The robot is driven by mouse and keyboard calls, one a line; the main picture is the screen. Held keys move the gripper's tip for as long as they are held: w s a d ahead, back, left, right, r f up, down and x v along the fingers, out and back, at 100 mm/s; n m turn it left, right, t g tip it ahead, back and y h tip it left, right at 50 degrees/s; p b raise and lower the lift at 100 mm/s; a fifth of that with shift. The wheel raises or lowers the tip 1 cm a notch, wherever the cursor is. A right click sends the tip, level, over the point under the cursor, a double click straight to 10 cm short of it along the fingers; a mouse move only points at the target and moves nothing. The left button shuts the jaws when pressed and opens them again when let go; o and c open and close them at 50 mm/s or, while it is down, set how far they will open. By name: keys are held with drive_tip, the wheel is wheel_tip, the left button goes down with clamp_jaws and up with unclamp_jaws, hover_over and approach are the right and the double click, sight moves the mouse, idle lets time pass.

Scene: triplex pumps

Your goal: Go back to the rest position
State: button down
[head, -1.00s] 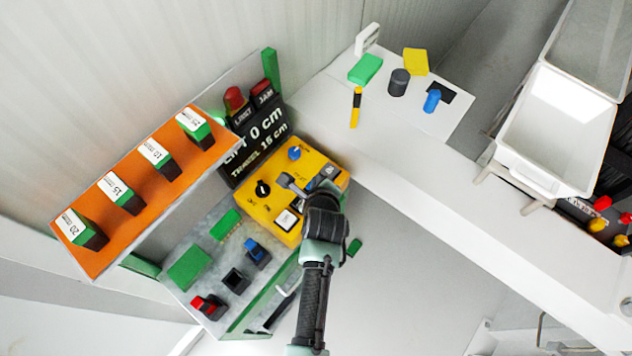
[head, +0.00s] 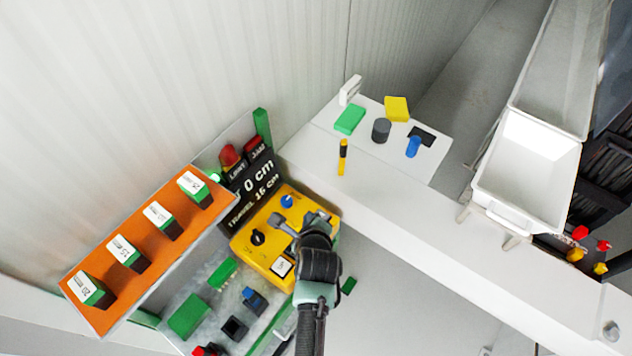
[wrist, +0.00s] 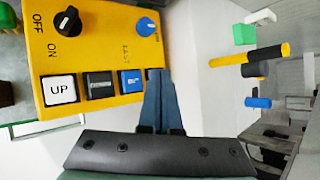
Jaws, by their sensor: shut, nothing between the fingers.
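My gripper shows in the wrist view (wrist: 161,100), its two blue-grey fingers close together with nothing between them. In the head view my arm reaches up from the bottom to the yellow control box (head: 262,262), and the wrist covers its right part. The wrist view shows the yellow box (wrist: 90,30) with a black OFF/ON knob (wrist: 67,21), a blue knob (wrist: 146,27), a white UP button (wrist: 60,90), a dark button (wrist: 100,85) and a blue button (wrist: 130,83). The fingertips are near the box's lower right edge; I cannot tell whether they touch it.
An orange shelf (head: 118,272) with several labelled blocks stands left. A black display (head: 247,192) reads 0 cm. A white table (head: 400,215) holds green, yellow, black and blue pieces. A white bin (head: 527,172) is at right. Pale floor lies right of the box.

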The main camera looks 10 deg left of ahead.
drive_tip(key=w+d+r+n+t+b, duration=0.1)
drive_tip(key=w+r+n+t+b, duration=0.2)
drive_tip(key=r, duration=0.5)
drive_tip(key=w+d+r+n+t+b, duration=0.1)
drive_tip(key=w+r+n+t, duration=0.15)
drive_tip(key=w+r, duration=0.45)
drive_tip(key=d+r+n+t+b, duration=0.3)
drive_tip(key=r+n+t, duration=0.3)
drive_tip(key=r, duration=1.4)
drive_tip(key=s+d+r+n+t+h+b, duration=0.1)
drive_tip(key=s+d+r+n+t+b, duration=0.1)
drive_tip(key=s+r+n, duration=0.4)
drive_tip(key=s+d+r+n+t+h+b, duration=0.2)
drive_tip(key=s+r+n+t, duration=0.3)
drive_tip(key=s+r, duration=0.9)
wheel_tip(320, 180, up, 4)
drive_tip(key=shift+d+r+n+b, duration=0.15)
drive_tip(key=shift+d+n+b, duration=0.2)
drive_tip(key=shift+d+b, duration=0.35)
drive_tip(key=shift+w, duration=0.1)
